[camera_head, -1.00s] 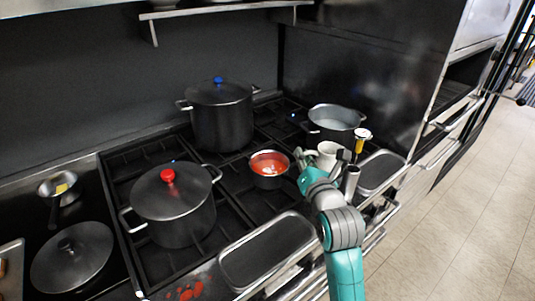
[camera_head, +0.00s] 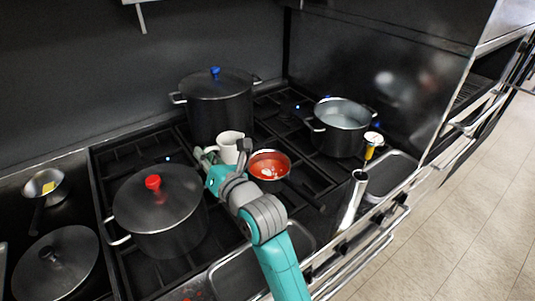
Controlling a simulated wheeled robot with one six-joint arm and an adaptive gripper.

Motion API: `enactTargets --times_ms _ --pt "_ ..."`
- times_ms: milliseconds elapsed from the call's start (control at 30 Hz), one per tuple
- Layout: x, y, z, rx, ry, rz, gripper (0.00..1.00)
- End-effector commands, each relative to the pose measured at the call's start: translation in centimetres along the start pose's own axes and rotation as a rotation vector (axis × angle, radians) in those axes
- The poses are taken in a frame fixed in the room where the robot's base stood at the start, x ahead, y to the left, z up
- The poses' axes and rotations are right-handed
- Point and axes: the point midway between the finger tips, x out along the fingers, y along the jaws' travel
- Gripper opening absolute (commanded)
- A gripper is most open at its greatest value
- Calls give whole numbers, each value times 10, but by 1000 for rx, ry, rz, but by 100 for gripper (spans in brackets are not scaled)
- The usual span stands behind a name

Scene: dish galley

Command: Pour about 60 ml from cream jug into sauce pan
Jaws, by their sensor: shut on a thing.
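The cream jug (camera_head: 229,145) is white and looks roughly upright. My gripper (camera_head: 225,155) is shut on it, with fingers on both sides, and holds it just left of the sauce pan. The sauce pan (camera_head: 270,179) is small and dark, with red sauce and a pale patch inside; its handle points to the lower right. No stream from the jug shows. The jug's contents cannot be seen, and my gripper hides its lower part.
A lidded pot with a red knob (camera_head: 162,205) stands left, and a blue-knobbed pot (camera_head: 217,110) behind. An open pot (camera_head: 341,133) stands right. A steel cylinder (camera_head: 354,198) and a yellow-handled item (camera_head: 371,147) are near the right front.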

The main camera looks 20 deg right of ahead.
Motion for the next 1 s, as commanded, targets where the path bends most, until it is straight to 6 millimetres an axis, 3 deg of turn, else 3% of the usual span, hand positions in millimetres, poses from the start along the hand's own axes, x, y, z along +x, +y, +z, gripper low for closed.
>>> enactTargets --times_ms 467,1000 --pt "-1 -2 3 36 -8 3 0" --pt "-6 -25 20 333 -56 27 0"
